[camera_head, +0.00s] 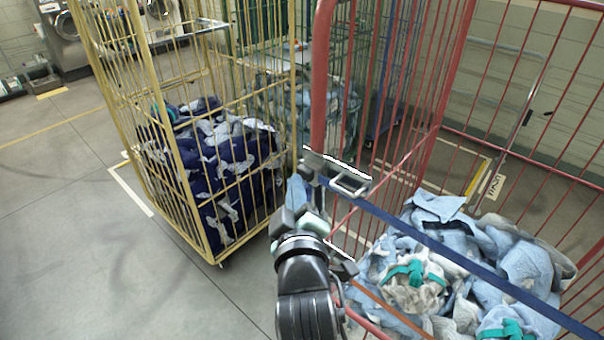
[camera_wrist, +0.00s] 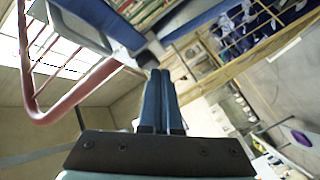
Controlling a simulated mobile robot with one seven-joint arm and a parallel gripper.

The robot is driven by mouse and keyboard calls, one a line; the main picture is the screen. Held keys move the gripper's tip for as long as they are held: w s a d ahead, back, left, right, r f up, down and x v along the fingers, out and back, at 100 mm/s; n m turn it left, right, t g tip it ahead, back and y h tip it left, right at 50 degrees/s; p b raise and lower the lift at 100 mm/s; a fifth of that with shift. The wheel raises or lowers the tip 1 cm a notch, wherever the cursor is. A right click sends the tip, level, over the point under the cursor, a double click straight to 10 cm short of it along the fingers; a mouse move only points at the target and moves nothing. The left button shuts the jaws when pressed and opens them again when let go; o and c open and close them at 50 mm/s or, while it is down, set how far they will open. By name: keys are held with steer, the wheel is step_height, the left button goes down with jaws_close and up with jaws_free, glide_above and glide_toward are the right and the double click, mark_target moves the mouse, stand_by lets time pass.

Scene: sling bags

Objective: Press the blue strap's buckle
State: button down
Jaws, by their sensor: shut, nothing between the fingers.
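The blue strap (camera_head: 450,253) runs across the front of the red cage down to the lower right. Its grey metal buckle (camera_head: 349,184) sits at the strap's upper left end, beside the red post. In the wrist view the buckle (camera_wrist: 118,32) is large at the upper left, with the blue strap (camera_wrist: 92,10) passing by it. My gripper (camera_head: 296,190) is just left of and slightly below the buckle. In the wrist view its blue fingers (camera_wrist: 160,74) are together and empty, pointing up past the buckle's right side. I cannot tell whether they touch it.
The red cage (camera_head: 318,90) holds light blue laundry bundles (camera_head: 515,270) with teal bands. A yellow cage (camera_head: 187,195) with dark blue bags stands to the left, and a green cage (camera_head: 368,60) behind. An orange strap (camera_head: 385,305) lies below the blue one. Floor is clear at left.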

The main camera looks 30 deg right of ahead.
steer(key=shift+w+d, duration=0.1)
steer(key=shift+d, duration=0.35)
stand_by(0.6)
steer(key=shift+a, duration=0.1)
steer(key=shift+s+a, duration=0.3)
steer(key=shift+a, duration=0.55)
steer(key=a, duration=0.1)
steer(key=s+a, duration=0.1)
steer(key=a, duration=0.2)
steer(key=shift+s+a, duration=0.35)
steer(key=shift+r, duration=0.1)
